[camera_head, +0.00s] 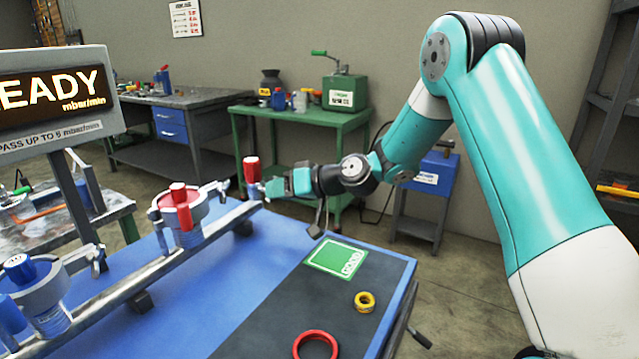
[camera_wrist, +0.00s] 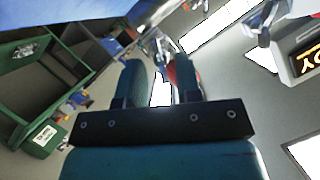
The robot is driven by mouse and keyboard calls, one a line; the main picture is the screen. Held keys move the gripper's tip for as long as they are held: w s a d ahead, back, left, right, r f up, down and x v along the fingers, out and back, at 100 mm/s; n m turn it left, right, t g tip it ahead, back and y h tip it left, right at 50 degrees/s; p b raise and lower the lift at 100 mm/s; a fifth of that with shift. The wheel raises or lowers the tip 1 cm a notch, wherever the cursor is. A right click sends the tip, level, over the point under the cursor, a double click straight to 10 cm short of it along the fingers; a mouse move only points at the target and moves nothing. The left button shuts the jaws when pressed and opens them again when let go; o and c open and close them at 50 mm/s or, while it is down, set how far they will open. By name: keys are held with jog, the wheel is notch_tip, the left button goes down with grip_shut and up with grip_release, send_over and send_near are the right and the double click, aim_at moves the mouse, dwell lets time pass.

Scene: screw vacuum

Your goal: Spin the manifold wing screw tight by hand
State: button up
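The grey manifold (camera_head: 155,270) runs diagonally over the blue bench top in the head view. Near its far end stands a red-capped upright part (camera_head: 251,169). My gripper (camera_head: 267,189) is just right of this part, at the height of its lower half; I cannot tell whether it touches. In the wrist view the two teal fingers of my gripper (camera_wrist: 161,72) stand apart with a bright gap between them. A red part (camera_wrist: 171,73) shows partly behind the right finger. I cannot make out the wing screw clearly; the fingers may hide it.
A red-topped metal fitting (camera_head: 180,205) sits midway along the manifold, and a blue-topped one (camera_head: 28,275) nearer. A red ring (camera_head: 315,337), a yellow ring (camera_head: 364,300) and a green card (camera_head: 337,258) lie on the dark mat. A READY display (camera_head: 55,95) stands at left.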

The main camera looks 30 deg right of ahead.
jog(key=v, duration=1.5)
jog(key=shift+b, duration=0.4)
